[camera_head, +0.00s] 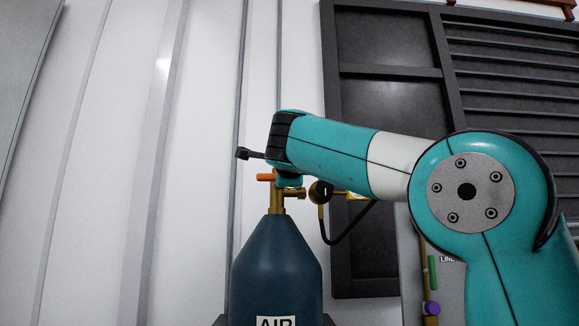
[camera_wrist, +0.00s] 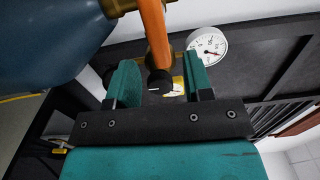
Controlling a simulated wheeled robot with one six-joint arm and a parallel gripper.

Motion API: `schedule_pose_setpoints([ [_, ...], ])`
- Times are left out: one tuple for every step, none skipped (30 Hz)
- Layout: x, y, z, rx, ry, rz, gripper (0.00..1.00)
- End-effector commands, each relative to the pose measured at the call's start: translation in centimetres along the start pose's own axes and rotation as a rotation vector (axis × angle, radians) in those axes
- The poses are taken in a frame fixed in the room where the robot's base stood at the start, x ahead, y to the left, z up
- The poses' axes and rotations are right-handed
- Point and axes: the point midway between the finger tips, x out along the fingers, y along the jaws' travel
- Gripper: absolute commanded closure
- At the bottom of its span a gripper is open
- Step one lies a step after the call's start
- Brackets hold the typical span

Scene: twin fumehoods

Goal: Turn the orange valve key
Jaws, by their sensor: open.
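The orange valve key (camera_head: 265,177) sits on the brass valve on top of the dark blue cylinder (camera_head: 277,262) marked AIR. In the wrist view the orange key (camera_wrist: 154,35) comes down from the brass fitting (camera_wrist: 122,5), its end between the two teal fingers. My gripper (camera_wrist: 163,82) is open, with a finger on either side of the key and visible gaps; I cannot tell any contact. In the head view my arm's end is just above and beside the valve, and the fingers are mostly hidden there.
A pressure gauge (camera_wrist: 208,44) stands close beyond the right finger. A brass regulator (camera_head: 320,193) with a black hose (camera_head: 347,232) is right of the valve. A dark framed fumehood panel (camera_head: 388,110) stands behind. The white wall (camera_head: 120,150) side at left is clear.

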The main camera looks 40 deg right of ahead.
Motion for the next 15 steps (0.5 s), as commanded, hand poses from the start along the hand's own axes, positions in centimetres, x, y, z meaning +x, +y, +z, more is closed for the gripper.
schedule_pose_setpoints([
  [-1.5,0.2,0.1,0.002,-0.008,-0.002,0.53],
  [-2.3,0.2,0.2,0.002,-0.008,-0.002,0.53],
  [-3.4,0.2,0.2,0.002,-0.008,-0.002,0.53],
  [-4.2,0.2,0.1,0.003,-0.008,-0.002,0.53],
  [-4.9,0.2,0.2,0.002,-0.009,-0.002,0.53],
  [-6.0,0.2,0.2,0.003,-0.009,-0.002,0.53],
  [-6.8,0.2,0.2,0.002,-0.01,-0.001,0.53],
  [-7.4,0.2,0.2,0.002,-0.01,-0.001,0.53],
  [-8.3,0.1,0.3,0.003,-0.01,-0.001,0.53],
  [-8.8,0.1,0.3,0.002,-0.01,-0.001,0.53],
  [-9.4,0.1,0.2,0.001,-0.009,0.0,0.53],
  [-10.0,0.1,0.2,0.002,-0.008,0.0,0.53],
  [-10.4,0.1,0.2,0.002,-0.007,0.0,0.53],
  [-10.8,0.1,0.2,0.001,-0.007,-0.001,0.53],
  [-11.2,0.1,0.2,0.0,-0.006,0.0,0.53],
])
